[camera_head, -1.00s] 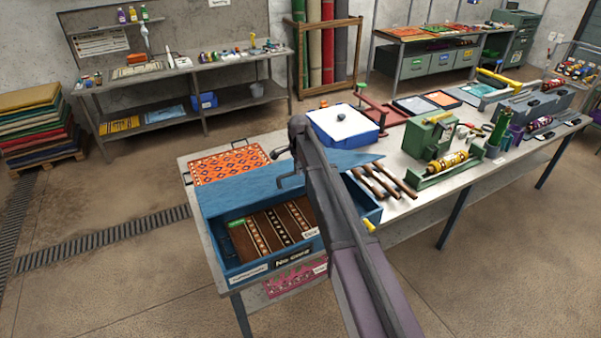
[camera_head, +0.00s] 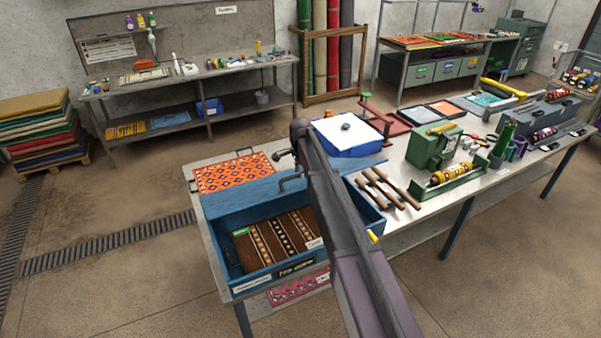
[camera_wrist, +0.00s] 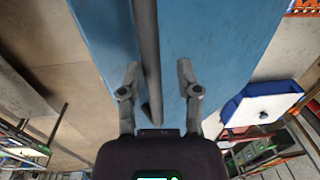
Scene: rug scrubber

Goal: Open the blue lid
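The blue lid (camera_head: 240,195) is a flat panel along the back of the blue box (camera_head: 262,282), tilted up so the box's inside shows. Brown patterned strips (camera_head: 280,235) lie inside. A dark bent handle (camera_head: 291,178) sticks out near the lid's middle. In the wrist view the lid (camera_wrist: 215,45) fills the middle, and a dark bar, apparently the handle (camera_wrist: 147,40), runs between my fingers. My gripper (camera_wrist: 158,70) is open around the bar, with a gap at the right finger. In the head view my arm hides part of the lid and box.
An orange patterned rug (camera_head: 233,172) lies behind the box. A white-topped blue tray (camera_head: 347,135) stands behind to the right. Brown rods (camera_head: 385,190) and a green machine (camera_head: 432,147) are right of the box.

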